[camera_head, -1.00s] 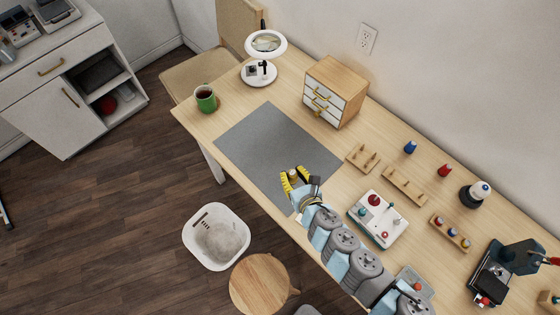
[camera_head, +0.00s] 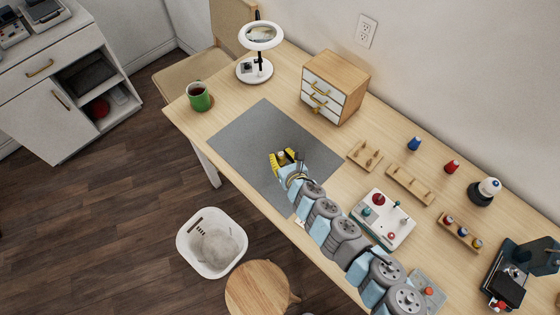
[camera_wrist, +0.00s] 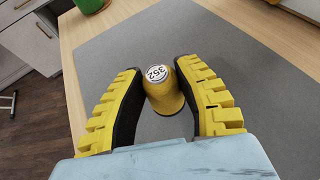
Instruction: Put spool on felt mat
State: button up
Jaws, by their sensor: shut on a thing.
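The grey felt mat (camera_head: 250,130) lies flat on the wooden table; it also fills much of the wrist view (camera_wrist: 240,60). My gripper (camera_head: 283,158) is over the mat's right part, with its yellow and black fingers shut on a yellow spool. In the wrist view the spool (camera_wrist: 163,92) sits between the fingers (camera_wrist: 162,95), its white top marked 352 facing the camera. The spool is hard to make out in the head view. I cannot tell whether its base touches the mat.
A green mug (camera_head: 199,97) and a magnifier lamp (camera_head: 257,68) stand left of and behind the mat. A small drawer cabinet (camera_head: 335,85) stands behind it. Spool racks (camera_head: 409,184) and a control box (camera_head: 383,217) are to the right. The mat's left part is clear.

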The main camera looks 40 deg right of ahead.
aim_at(283, 165)
jog(key=shift+w+f, duration=0.2)
jog(key=shift+f, duration=0.05)
jog(key=shift+w+f+b, duration=0.1)
jog(key=shift+f+b, duration=0.2)
jog(key=shift+f, duration=1.4)
jog(key=shift+f, duration=0.15)
jog(key=o, duration=0.8)
jog(key=shift+r, duration=0.3)
jog(key=shift+p+v, duration=0.7)
jog(key=shift+v, duration=5.25)
jog(key=shift+f, duration=0.1)
